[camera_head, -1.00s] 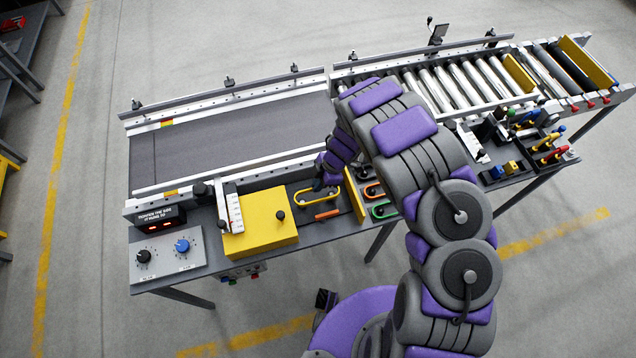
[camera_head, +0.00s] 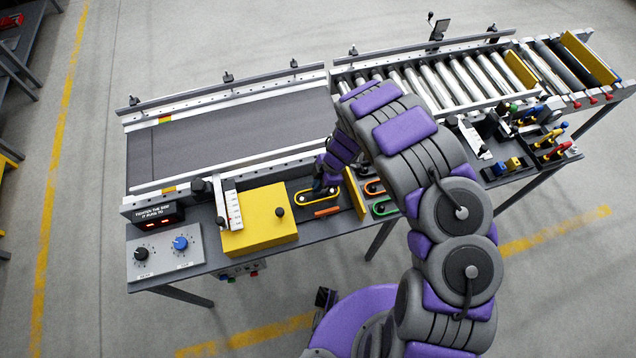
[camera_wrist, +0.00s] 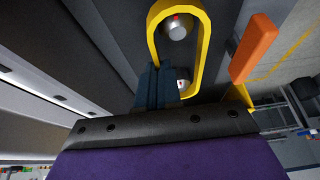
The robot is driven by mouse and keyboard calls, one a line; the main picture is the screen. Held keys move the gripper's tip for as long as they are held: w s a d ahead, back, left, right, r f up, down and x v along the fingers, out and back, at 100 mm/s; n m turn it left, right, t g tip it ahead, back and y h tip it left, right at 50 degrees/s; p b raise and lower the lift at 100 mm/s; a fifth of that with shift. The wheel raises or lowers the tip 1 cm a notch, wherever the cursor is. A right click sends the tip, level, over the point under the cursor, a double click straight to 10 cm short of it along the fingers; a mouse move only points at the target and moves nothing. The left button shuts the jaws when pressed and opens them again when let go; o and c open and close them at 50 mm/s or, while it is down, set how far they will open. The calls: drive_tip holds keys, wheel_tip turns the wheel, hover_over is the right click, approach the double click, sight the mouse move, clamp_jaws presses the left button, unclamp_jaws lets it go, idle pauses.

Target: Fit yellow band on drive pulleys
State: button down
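The yellow band (camera_head: 303,205) lies as a long loop around two small pulleys on the dark bench top. In the wrist view the band (camera_wrist: 207,45) curves around a silver pulley (camera_wrist: 177,28) with a red mark. A second pulley (camera_wrist: 184,84) sits inside its lower end, partly hidden. My gripper (camera_head: 324,186) is low at the band's far side. In the wrist view my gripper's dark fingers (camera_wrist: 158,70) are close together and the band's left strand runs into their tips. The fingers hide part of the lower bend.
A yellow box (camera_head: 262,222) with a black knob stands left of the band. An orange bar (camera_head: 327,212) lies just in front. A conveyor rail (camera_head: 235,176) runs behind.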

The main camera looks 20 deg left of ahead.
drive_tip(key=shift+f+b, duration=0.45)
drive_tip(key=shift+f, duration=0.35)
drive_tip(key=c, duration=1.2)
unclamp_jaws()
drive_tip(key=shift+c, duration=0.2)
drive_tip(key=shift+o, duration=0.3)
drive_tip(key=o, duration=0.3)
drive_tip(key=shift+o, duration=0.2)
drive_tip(key=shift+r, duration=0.1)
drive_tip(key=shift+r+p, duration=1.2)
drive_tip(key=shift+r, duration=2.8)
